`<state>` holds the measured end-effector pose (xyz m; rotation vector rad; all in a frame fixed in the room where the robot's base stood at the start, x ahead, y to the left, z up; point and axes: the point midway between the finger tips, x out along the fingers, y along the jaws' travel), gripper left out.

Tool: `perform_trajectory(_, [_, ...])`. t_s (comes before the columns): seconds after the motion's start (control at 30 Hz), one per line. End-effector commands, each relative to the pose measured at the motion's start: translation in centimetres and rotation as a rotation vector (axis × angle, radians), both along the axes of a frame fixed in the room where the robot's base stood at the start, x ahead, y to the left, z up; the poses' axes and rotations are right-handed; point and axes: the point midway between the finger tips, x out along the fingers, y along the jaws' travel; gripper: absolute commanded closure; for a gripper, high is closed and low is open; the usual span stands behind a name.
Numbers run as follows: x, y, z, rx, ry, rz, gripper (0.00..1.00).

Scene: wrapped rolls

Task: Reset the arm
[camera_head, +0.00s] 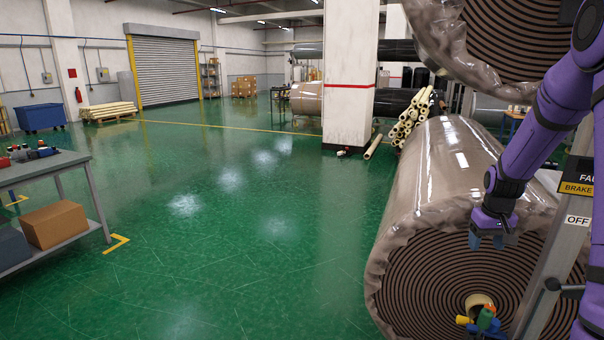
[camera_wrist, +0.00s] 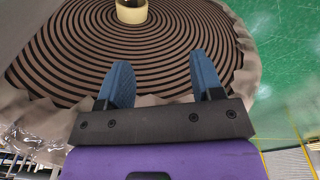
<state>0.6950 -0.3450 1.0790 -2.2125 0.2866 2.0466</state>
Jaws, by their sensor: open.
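My purple arm (camera_head: 540,120) hangs at the right of the head view. My gripper (camera_head: 487,242) points down in front of the spiral end of a large wrapped roll (camera_head: 440,165). In the wrist view my gripper (camera_wrist: 158,85) shows two blue fingers spread apart with nothing between them. Behind them is the roll's brown and black spiral end (camera_wrist: 75,50), with its pale core (camera_wrist: 132,12) at the top. I cannot tell how far the fingers are from the roll.
A second wrapped roll (camera_head: 500,40) hangs at the upper right. A grey post (camera_head: 560,230) with signs stands close to my arm. Coloured fittings (camera_head: 484,322) sit by the lower roll's core. A workbench (camera_head: 75,165) is at left. The green floor (camera_head: 230,240) between is clear.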

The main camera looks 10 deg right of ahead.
Motion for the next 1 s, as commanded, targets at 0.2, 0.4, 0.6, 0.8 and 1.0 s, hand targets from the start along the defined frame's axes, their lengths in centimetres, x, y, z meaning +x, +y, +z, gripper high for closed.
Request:
perform_trajectory(0.2, [-1.3,5.8,7.5,-0.031,-0.058,0.037,0.4])
perform_trajectory(0.4, [-3.9,10.9,12.9,-0.046,-0.108,0.067,0.4])
perform_trajectory(0.6, [-7.4,15.6,17.3,-0.055,-0.163,0.097,0.4])
perform_trajectory(0.8, [-11.8,19.8,20.6,-0.053,-0.218,0.129,0.4])
perform_trajectory(1.0, [-16.6,23.2,22.8,-0.042,-0.278,0.16,0.4])
